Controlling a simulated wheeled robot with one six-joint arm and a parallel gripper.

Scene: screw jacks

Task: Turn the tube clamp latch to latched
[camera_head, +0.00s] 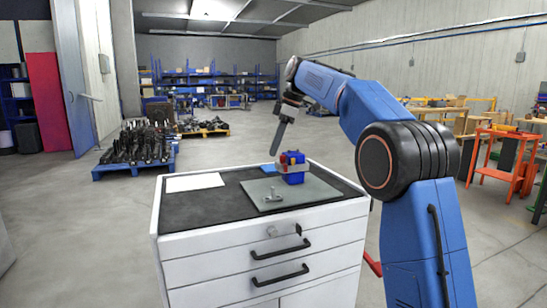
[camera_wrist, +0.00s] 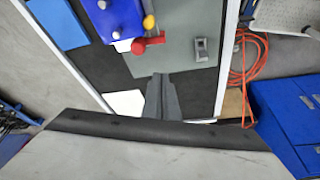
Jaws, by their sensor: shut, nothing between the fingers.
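A blue block (camera_head: 293,176) with red and yellow parts stands on a grey plate (camera_head: 318,189) on the cabinet top. In the wrist view the blue block (camera_wrist: 117,17) shows at the top, with a yellow knob (camera_wrist: 148,22) and a red ball-ended lever (camera_wrist: 147,43) at its edge. A small grey metal fitting (camera_head: 273,196) lies on the plate's front part; it also shows in the wrist view (camera_wrist: 201,50). I cannot tell for certain which part is the tube clamp latch. My gripper (camera_head: 274,153) is shut and empty, pointing down above and left of the block; its fingers (camera_wrist: 161,78) touch nothing visible.
A pallet of dark parts (camera_head: 135,150) and an orange bench (camera_head: 500,160) stand apart from the cabinet. The dark top's front left is clear.

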